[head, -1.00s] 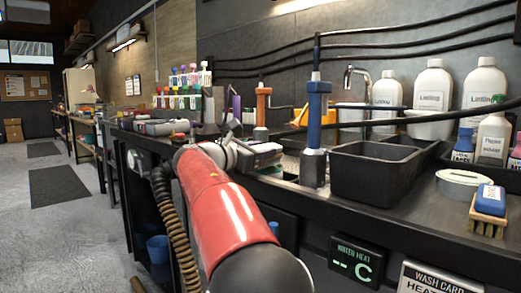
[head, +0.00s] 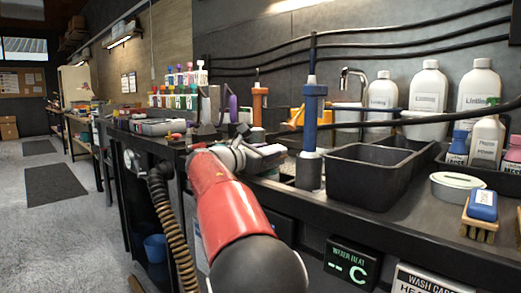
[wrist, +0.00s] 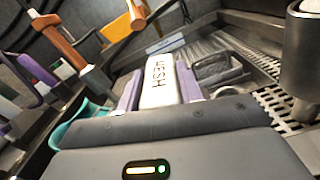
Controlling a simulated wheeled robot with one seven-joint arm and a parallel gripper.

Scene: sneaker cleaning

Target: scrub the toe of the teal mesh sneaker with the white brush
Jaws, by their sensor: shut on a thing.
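In the wrist view my gripper (wrist: 158,95) is shut on a white block lettered "MESH" (wrist: 157,75), which I take for the white brush. Purple finger pads flank it on both sides. Its bristles are hidden. A curved teal edge (wrist: 76,122) shows at the lower left beside my gripper's housing. It may be part of the teal mesh sneaker, but most of it is hidden and I cannot tell whether the brush touches it. In the head view my gripper is small beyond my red arm, over the bench, and no sneaker is clear.
A blue-and-grey post (head: 311,125) and a black tub (head: 370,178) stand right of my arm. White bottles (head: 428,90) and a blue-topped brush (head: 481,212) are farther right. Several small coloured bottles (head: 180,88) stand behind left. A perforated drain (wrist: 285,105) lies right in the wrist view.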

